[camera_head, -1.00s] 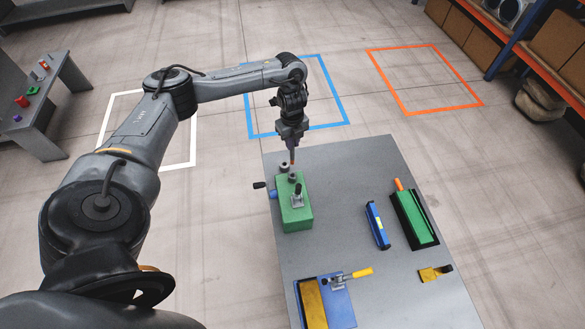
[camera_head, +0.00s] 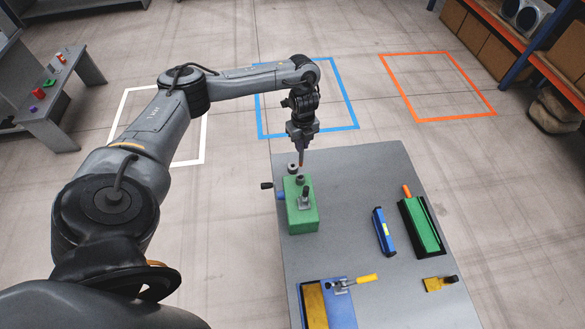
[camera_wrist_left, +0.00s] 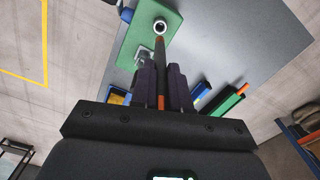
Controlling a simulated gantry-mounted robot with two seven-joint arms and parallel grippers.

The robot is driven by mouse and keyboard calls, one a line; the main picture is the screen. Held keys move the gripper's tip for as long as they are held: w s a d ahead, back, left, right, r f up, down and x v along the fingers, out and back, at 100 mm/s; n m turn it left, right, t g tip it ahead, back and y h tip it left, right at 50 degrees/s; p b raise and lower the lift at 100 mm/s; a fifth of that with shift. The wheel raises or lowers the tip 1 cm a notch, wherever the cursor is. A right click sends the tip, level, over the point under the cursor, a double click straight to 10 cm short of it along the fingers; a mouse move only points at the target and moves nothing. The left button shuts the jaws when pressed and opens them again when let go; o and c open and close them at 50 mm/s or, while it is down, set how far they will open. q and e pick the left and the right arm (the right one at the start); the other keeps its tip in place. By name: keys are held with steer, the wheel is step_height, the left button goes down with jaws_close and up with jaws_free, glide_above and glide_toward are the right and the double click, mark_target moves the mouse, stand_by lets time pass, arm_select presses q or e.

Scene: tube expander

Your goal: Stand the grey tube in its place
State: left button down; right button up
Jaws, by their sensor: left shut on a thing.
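My left gripper (camera_head: 301,146) is shut on a thin upright tube (camera_wrist_left: 160,62), grey with an orange part between the fingers in the left wrist view. The gripper is above the back end of the green block (camera_head: 302,215) on the table. In the left wrist view, a collar with a dark hole (camera_wrist_left: 160,26) shows just past the tube's far end. I cannot tell whether they touch. My right gripper is not in view.
The grey table (camera_head: 345,190) also holds a blue bar (camera_head: 383,231), a green piece in a black tray (camera_head: 421,224), a yellow piece (camera_head: 437,284) and a blue fixture with a yellow-handled clamp (camera_head: 340,300). The table's middle is clear.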

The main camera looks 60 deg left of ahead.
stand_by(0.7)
arm_select(q)
steer(key=shift+w+a+b, duration=1.8)
steer(key=shift+a+b, duration=0.05)
steer(key=shift+a, duration=4.75)
step_height(320, 180, down, 14)
steer(key=b, duration=1.3)
steer(key=shift+a+f, duration=0.15)
